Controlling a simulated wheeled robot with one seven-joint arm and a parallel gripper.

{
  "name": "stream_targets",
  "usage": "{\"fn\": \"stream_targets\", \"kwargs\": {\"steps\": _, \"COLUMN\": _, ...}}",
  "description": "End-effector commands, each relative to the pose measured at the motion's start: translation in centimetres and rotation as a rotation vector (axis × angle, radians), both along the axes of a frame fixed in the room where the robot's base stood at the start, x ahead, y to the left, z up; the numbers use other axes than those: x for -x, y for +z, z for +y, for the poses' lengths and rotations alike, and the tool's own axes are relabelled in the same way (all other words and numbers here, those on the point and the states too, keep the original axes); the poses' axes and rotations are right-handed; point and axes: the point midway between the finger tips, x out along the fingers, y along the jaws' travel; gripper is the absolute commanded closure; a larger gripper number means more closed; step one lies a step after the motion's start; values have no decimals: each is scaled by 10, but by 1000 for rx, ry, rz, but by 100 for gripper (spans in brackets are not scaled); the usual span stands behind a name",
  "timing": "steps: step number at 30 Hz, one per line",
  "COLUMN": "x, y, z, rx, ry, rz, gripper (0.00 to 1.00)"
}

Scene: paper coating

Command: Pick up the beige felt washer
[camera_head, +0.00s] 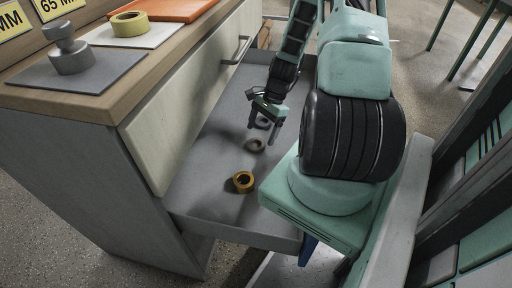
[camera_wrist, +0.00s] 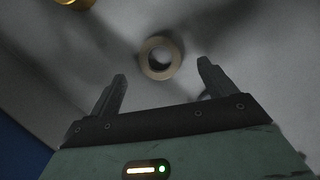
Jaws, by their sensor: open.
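The beige felt washer (camera_wrist: 145,58) lies flat on the grey drawer floor in the wrist view, a thick pale ring with a dark hole. My gripper (camera_head: 264,124) is open, over the drawer. In the wrist view my gripper (camera_wrist: 162,72) has its two fingers apart, with the washer beyond and roughly between the tips, not held. The height above the washer is hard to tell.
A gold ring (camera_head: 236,183) lies nearer in the open grey drawer (camera_head: 205,205); it also shows in the wrist view (camera_wrist: 75,3). A grey stand (camera_head: 72,60) and yellow ring (camera_head: 130,27) sit on the counter.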

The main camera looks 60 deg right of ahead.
Motion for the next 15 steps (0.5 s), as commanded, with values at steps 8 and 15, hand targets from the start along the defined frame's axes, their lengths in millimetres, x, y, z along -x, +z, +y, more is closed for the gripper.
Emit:
{"fn": "stream_targets", "kwargs": {"steps": 8, "x": -3, "y": -34, "z": 14, "rx": -1, "ry": 0, "rz": 1, "gripper": 17}}
{"fn": "stream_targets", "kwargs": {"steps": 15, "x": -3, "y": -33, "z": 14, "rx": 0, "ry": -1, "rz": 0, "gripper": 31}}
